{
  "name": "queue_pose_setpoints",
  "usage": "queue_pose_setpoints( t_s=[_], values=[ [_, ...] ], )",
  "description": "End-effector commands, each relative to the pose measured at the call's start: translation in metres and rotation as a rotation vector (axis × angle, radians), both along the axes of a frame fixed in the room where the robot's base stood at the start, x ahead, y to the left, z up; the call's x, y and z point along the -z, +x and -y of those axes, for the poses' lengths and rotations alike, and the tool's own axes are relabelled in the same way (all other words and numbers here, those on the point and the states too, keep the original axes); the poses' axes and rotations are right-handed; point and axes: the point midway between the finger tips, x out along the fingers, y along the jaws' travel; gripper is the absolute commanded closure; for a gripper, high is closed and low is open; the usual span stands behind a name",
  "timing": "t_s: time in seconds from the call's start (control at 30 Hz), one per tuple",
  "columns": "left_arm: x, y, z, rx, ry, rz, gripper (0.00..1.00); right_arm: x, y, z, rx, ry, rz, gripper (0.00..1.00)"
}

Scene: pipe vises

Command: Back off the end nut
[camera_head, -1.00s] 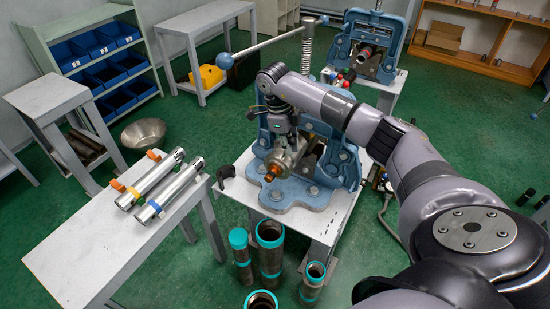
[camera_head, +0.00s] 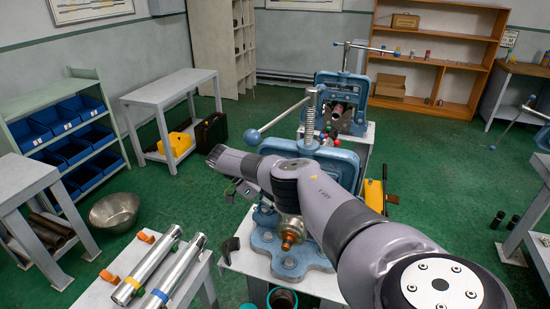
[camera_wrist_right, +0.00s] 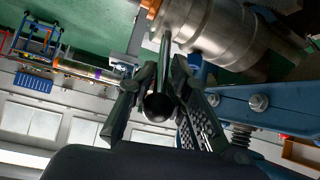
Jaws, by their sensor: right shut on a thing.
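The blue pipe vise (camera_head: 340,158) stands on a white stand and holds a silver round fitting with an orange tip (camera_head: 289,239). I take this fitting to be the end nut; my arm partly covers it. It also shows as a silver stepped cylinder (camera_wrist_right: 210,30) in the right wrist view. My right gripper (camera_wrist_right: 158,105) is shut on a slim round bar (camera_wrist_right: 158,108), whose dark end shows between the fingers. The bar appears to run up toward the cylinder; its join is unclear. In the head view this gripper (camera_head: 240,189) is left of the vise, partly hidden. My left gripper is not in view.
Two silver pipes (camera_head: 150,275) lie on a bench at lower left. A metal bowl (camera_head: 115,211) is on the floor. A second vise (camera_head: 342,105) stands behind, and the vise's long handle (camera_head: 285,117) rises above my arm.

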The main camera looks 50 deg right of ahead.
Motion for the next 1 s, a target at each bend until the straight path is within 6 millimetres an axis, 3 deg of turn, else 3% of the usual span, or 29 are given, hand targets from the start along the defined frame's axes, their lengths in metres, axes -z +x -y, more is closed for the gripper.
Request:
queue_pose_setpoints(
  t_s=[0.03,0.6,0.63,0.8,1.0],
  values=[
    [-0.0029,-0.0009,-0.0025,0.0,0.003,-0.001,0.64,-0.0064,0.0019,0.0026,0.0,-0.015,0.0,1.0],
    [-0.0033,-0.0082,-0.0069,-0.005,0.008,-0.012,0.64,-0.0037,-0.0015,0.0026,-0.002,-0.023,-0.025,1.0],
    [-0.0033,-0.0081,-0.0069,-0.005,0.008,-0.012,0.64,-0.0037,-0.0015,0.0026,-0.002,-0.023,-0.025,0.82],
    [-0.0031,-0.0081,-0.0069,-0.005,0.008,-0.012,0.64,-0.0024,-0.0021,0.0019,-0.001,-0.021,-0.027,0.71],
    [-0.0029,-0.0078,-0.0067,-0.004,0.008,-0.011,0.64,-0.001,-0.0028,0.0012,-0.001,-0.019,-0.029,0.7]
  ],
)
